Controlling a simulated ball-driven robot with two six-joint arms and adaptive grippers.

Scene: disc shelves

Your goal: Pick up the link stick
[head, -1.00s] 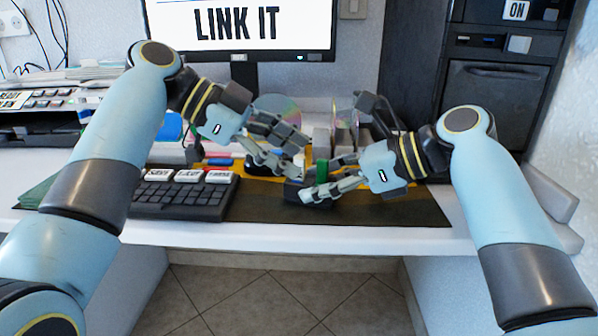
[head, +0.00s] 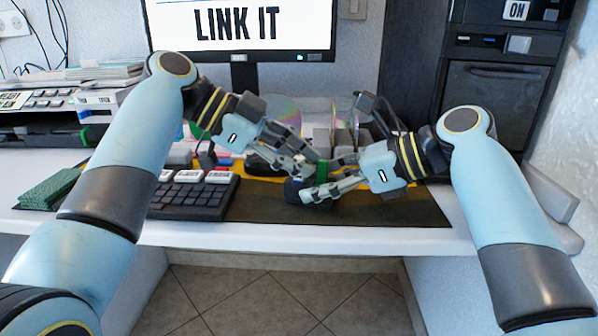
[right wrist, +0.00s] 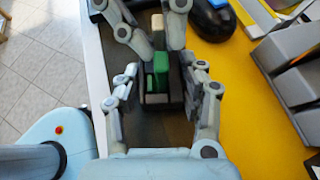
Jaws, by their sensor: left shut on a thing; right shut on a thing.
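The green link stick (head: 322,172) is upright over the dark mat, between both grippers. In the right wrist view the green stick (right wrist: 161,70) has a pale end piece and dark block-like parts around its lower end. My right gripper (head: 321,181) is shut on it from the right, with its fingers (right wrist: 163,92) on either side. My left gripper (head: 304,175) reaches in from the upper left. Its fingers flank the pale end at the top of the right wrist view, shut on the stick. Fingers hide part of the contact.
A black keyboard (head: 187,199) lies left of the grippers. A black mouse (right wrist: 212,20) is close by. Grey disc shelves (head: 322,143) with shiny discs stand behind. A monitor (head: 240,25) is at the back. The front right of the mat (head: 400,211) is clear.

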